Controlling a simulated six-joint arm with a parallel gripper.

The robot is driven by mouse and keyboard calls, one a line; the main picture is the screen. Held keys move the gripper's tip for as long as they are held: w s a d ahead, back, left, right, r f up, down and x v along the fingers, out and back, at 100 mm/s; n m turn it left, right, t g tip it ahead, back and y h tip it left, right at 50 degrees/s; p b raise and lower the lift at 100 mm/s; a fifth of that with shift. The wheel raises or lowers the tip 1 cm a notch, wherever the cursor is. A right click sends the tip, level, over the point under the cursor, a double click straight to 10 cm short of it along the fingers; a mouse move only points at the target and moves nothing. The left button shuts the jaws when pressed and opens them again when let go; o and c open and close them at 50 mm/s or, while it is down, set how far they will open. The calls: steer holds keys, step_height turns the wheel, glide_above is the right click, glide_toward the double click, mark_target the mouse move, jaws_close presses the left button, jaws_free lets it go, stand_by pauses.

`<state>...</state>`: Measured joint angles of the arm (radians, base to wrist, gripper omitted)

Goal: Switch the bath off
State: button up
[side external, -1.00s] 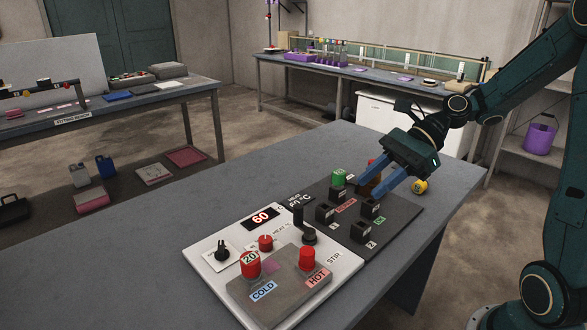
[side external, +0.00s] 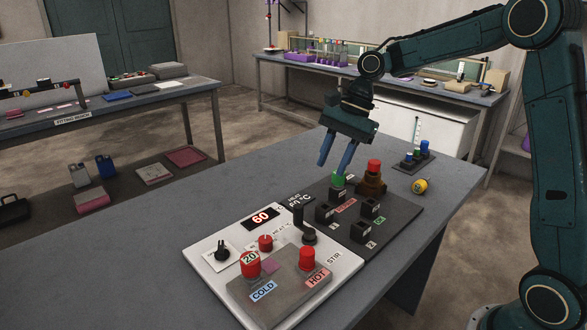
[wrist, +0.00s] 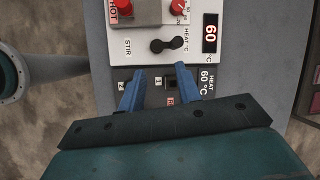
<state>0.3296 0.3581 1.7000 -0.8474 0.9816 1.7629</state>
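The white bath panel (side external: 330,275) lies on the grey table, with a red 60 display (side external: 261,219). In the wrist view, the black lever and knob (wrist: 168,46) appear as one dumbbell shape by the HEAT label, beside the display (wrist: 210,33). My gripper (side external: 332,168) points down above the far end of the dark board, its blue fingers apart and empty. In the wrist view, its fingertips (wrist: 153,71) are below the panel edge.
The dark board (side external: 385,222) adjoins the panel and carries several black blocks, a green-topped item (side external: 338,180) and a brown bottle (side external: 371,183). Red-capped items stand at COLD (side external: 250,264) and HOT (side external: 307,258). A yellow item (side external: 420,186) lies right. The table's left is clear.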

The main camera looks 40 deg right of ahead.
steer(key=w+a+n+h, duration=0.2)
steer(key=w+a+n, duration=0.15)
steer(key=w, duration=0.25)
step_height(320, 180, up, 4)
steer(key=n+h, duration=0.3)
steer(key=n, duration=0.2)
glide_above(220, 246)
step_height(220, 246, down, 10)
steer(key=shift+f+g, duration=0.2)
steer(key=shift+g, duration=0.2)
steer(key=shift+s+f, duration=0.1)
steer(key=shift+f, duration=4.55)
steer(key=shift+f, duration=0.1)
steer(key=shift+f, duration=0.25)
